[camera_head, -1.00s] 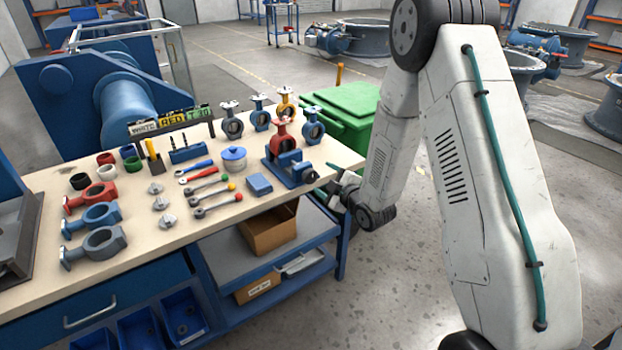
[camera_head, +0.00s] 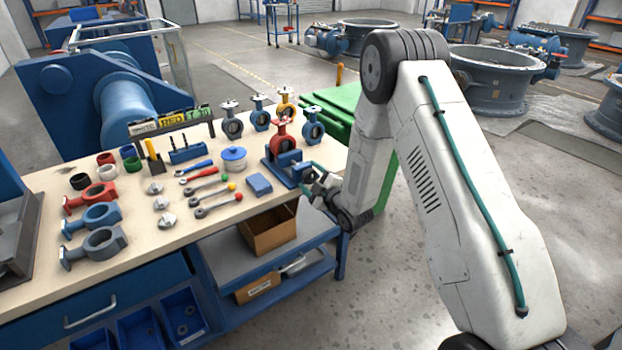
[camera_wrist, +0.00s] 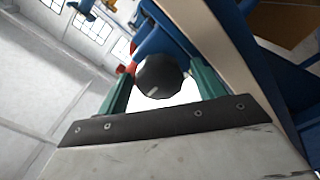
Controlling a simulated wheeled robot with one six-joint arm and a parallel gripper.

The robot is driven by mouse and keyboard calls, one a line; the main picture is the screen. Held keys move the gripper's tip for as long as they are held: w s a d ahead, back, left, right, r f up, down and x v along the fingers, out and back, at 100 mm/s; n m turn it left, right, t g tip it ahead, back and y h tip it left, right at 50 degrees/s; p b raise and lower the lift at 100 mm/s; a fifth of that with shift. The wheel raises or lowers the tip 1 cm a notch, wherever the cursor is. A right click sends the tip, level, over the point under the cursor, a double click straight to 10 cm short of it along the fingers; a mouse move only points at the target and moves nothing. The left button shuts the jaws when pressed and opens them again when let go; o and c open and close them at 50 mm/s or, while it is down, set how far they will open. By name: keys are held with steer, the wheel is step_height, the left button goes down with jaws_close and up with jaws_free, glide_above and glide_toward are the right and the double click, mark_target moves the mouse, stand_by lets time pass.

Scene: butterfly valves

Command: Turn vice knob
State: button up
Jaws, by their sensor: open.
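The blue vice (camera_head: 284,172) sits at the right end of the workbench and bears a red valve body (camera_head: 281,135). Its dark round knob (camera_wrist: 158,76) is close in front of the camera in the wrist view. In the head view I cannot make the knob out clearly beside my gripper. My gripper (camera_head: 311,180) is at the bench's right edge, next to the vice. In the wrist view my gripper (camera_wrist: 161,70) is open, with one teal finger on each side of the knob. I cannot tell whether either finger touches it.
Other valve bodies (camera_head: 232,124) stand behind the vice. A green bin (camera_head: 335,112) stands behind the bench end. The floor (camera_head: 400,285) right of the bench is clear.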

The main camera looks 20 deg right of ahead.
steer(key=c, duration=1)
steer(key=shift+m, duration=0.3)
